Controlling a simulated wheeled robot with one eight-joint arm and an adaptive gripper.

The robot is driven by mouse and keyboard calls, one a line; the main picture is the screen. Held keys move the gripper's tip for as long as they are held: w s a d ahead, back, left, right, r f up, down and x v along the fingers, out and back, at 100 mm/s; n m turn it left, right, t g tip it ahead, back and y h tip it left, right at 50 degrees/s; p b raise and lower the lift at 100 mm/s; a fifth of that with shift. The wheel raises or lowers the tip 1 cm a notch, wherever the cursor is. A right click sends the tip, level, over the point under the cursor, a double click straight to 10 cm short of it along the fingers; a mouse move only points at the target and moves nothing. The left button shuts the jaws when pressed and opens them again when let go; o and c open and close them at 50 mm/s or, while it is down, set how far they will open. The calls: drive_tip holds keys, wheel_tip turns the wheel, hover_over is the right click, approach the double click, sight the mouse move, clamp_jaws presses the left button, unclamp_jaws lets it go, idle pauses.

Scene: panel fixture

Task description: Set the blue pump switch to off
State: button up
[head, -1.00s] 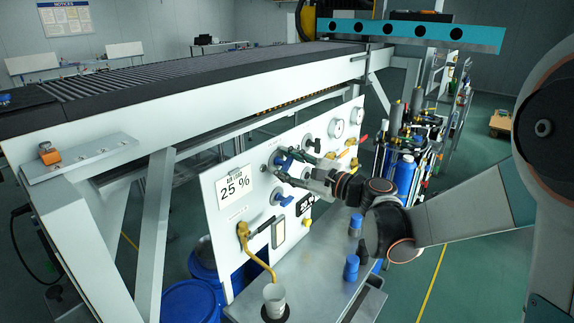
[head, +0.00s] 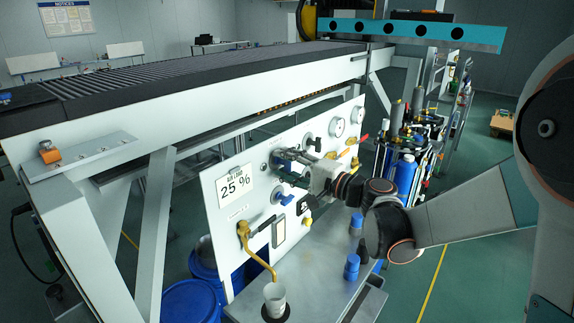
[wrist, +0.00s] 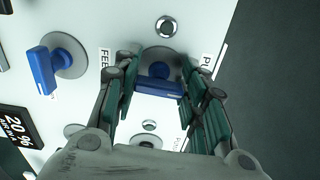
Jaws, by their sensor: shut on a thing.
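The blue switch (wrist: 160,87) sits on a round grey plate on the white panel. In the wrist view a label starting "PU" is to its right and a "FEED" label to its left. My gripper (wrist: 159,80) has one finger on each side of the switch, shut on it. The switch's bar lies nearly crosswise between the fingers. In the head view my gripper (head: 288,168) reaches the panel (head: 222,210), and its fingers hide most of the switch.
Another blue switch (wrist: 42,70) is left of the gripped one in the wrist view. A grey bench (head: 318,270) with bottles stands below.

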drive_tip(key=shift+n, duration=0.5)
drive_tip(key=o, duration=1.1)
drive_tip(key=v, duration=1.2)
drive_tip(key=shift+s, duration=0.1)
